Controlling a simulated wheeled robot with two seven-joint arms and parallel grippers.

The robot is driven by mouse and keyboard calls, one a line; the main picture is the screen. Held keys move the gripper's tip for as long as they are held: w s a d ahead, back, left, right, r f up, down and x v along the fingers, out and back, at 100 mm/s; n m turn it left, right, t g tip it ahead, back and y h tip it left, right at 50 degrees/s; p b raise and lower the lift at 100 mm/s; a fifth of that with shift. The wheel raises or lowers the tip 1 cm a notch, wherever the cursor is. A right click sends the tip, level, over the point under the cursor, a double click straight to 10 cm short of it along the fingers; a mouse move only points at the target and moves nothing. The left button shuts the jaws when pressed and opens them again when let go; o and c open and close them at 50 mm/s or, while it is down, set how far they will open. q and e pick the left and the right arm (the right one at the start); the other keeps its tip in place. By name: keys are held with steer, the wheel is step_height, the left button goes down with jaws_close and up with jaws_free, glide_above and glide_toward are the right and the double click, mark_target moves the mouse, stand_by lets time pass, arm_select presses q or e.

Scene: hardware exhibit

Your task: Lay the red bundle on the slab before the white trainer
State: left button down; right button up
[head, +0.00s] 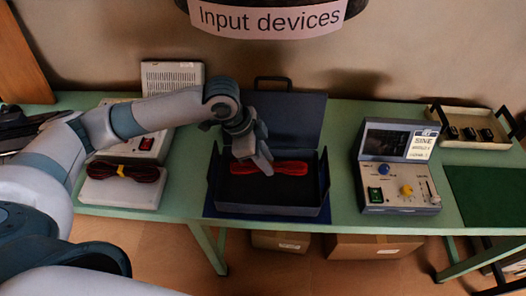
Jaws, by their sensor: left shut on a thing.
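The red bundle (288,168) lies lengthwise inside the open dark case (270,211). My left gripper (262,166) reaches down into the case and is shut on the bundle near its middle; the fingers hide part of it. The white trainer (160,133), with a red switch, stands at the left, partly hidden behind my left arm. A pale slab (120,194) lies in front of it. A dark cable bundle (125,172) with a yellow tie rests on the slab's back part. My right gripper is out of view.
A grey console (399,167) with a screen and knobs stands right of the case. A shallow tray (463,142) with several dark items and a green mat (487,194) are farther right. The case's raised lid (299,117) stands behind my gripper.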

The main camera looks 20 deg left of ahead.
arm_select(q)
steer(key=w+a+r+n+t+y+b, duration=0.1)
steer(key=a+r+n+b, duration=0.1)
steer(key=r+n, duration=0.3)
steer(key=w+a+r+n+t+y+b, duration=0.1)
steer(key=r+n, duration=0.4)
steer(key=r, duration=0.9)
steer(key=shift+a+r+n+t+y+b, duration=0.3)
steer(key=shift+a+n+t+y+b, duration=0.15)
steer(key=shift+a, duration=0.6)
